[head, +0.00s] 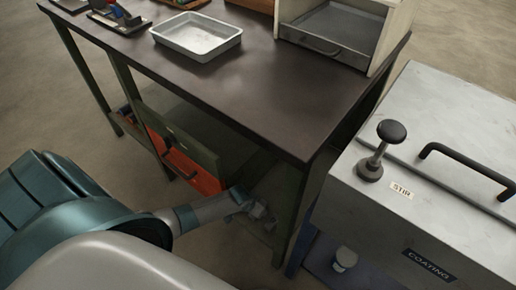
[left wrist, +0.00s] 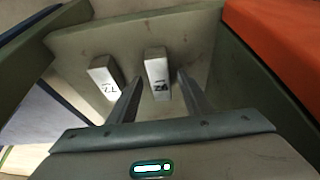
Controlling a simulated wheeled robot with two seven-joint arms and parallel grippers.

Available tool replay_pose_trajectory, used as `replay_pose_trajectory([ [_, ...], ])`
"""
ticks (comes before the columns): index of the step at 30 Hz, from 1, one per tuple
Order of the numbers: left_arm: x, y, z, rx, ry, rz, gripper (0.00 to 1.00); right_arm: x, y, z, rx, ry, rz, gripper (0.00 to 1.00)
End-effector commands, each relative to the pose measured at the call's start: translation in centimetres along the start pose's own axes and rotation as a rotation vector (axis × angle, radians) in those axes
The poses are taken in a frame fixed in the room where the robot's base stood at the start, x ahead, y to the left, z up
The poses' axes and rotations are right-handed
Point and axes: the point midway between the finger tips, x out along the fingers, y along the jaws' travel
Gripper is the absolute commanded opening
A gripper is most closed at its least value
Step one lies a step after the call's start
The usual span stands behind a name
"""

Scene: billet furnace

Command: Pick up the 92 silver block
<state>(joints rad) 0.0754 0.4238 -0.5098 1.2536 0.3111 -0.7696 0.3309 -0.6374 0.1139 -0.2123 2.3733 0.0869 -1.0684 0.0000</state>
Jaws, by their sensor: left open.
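Two silver blocks stand side by side on the lower shelf (left wrist: 120,42) in the left wrist view. The right block (left wrist: 157,68) carries dark marks that look like 92. The left block (left wrist: 103,77) has a different mark that I cannot read surely. My left gripper (left wrist: 160,80) is open, with its fingertips to either side of the right block; I cannot tell whether they touch it. In the head view, my left gripper (head: 262,214) reaches low under the workbench by its near leg, and the blocks are not clearly seen there. My right gripper is not in view.
The dark workbench (head: 255,85) hangs above the shelf. Orange drawers (head: 183,165) are left of my gripper in the head view. A metal tray (head: 197,38) and a pale open box (head: 392,50) stand on the bench. The grey coating machine (head: 420,195) stands right.

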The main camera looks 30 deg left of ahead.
Motion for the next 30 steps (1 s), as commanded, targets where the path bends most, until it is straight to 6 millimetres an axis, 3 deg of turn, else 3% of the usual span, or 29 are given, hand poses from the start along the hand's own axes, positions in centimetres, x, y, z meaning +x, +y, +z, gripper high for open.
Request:
replay_pose_trajectory([
  [11,0.08,-0.01,0.02,0.0,0.0,0.0,0.45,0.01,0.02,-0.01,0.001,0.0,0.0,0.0],
  [15,0.08,0.0,0.03,0.0,0.0,0.0,0.12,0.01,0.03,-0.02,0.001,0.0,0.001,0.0],
  [17,0.08,0.0,0.03,0.0,0.0,0.0,0.0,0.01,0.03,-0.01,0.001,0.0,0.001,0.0],
  [30,-0.14,-0.02,-0.2,0.001,0.003,0.0,0.0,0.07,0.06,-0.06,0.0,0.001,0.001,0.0],
])
